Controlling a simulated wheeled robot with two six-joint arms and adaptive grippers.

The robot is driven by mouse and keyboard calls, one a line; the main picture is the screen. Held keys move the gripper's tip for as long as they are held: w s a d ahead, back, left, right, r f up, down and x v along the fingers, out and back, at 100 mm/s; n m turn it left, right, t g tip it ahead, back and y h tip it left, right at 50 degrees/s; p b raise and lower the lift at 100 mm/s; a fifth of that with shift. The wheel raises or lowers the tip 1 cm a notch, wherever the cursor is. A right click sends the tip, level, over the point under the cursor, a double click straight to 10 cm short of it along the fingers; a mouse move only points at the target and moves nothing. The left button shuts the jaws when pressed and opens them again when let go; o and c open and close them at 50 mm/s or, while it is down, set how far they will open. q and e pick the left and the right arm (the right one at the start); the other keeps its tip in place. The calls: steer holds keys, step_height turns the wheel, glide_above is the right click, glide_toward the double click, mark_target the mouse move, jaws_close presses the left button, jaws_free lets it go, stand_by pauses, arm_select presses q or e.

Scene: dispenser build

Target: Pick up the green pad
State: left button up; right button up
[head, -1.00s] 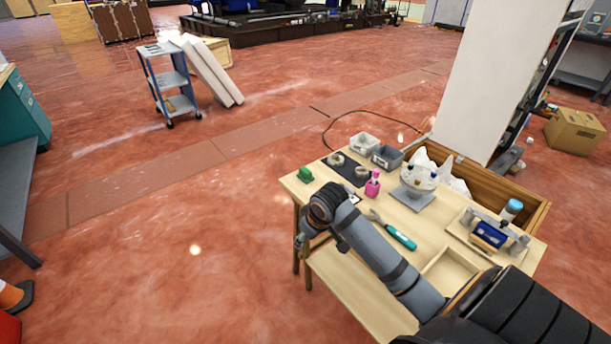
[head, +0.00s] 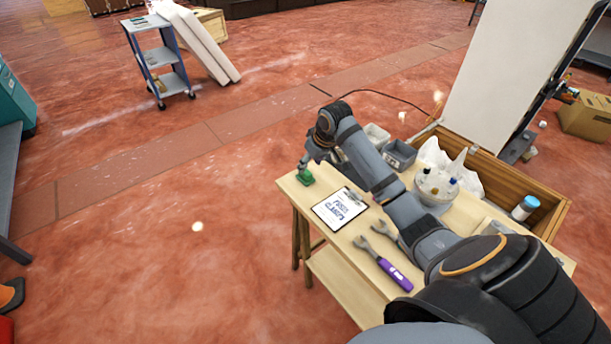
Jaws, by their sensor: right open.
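The green pad (head: 306,178) is a small green block at the far left corner of the wooden table (head: 342,262). My right gripper (head: 304,163) is just above it, pointing down, with its tips at or very near the pad's top. The gripper is small in the view and looks open; I cannot tell whether it touches the pad. My right arm reaches over the table from the lower right and hides part of the tabletop. My left gripper is not in view.
A clipboard (head: 340,208) lies right of the pad, with a purple-handled wrench (head: 389,267) nearer. Grey bins (head: 399,154) and a bowl of bottles (head: 436,186) stand beyond my arm. Open floor lies left of the table.

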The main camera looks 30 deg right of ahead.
mark_target(307, 172)
steer(key=shift+x, duration=0.8)
steer(key=x, duration=0.3)
steer(key=shift+w+d+f, duration=0.15)
steer(key=shift+w+f, duration=0.1)
steer(key=shift+w, duration=0.15)
steer(key=shift+f, duration=0.1)
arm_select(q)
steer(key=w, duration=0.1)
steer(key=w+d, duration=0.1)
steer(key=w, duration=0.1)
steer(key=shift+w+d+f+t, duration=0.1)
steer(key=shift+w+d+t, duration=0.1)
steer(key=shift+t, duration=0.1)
arm_select(e)
jaws_close()
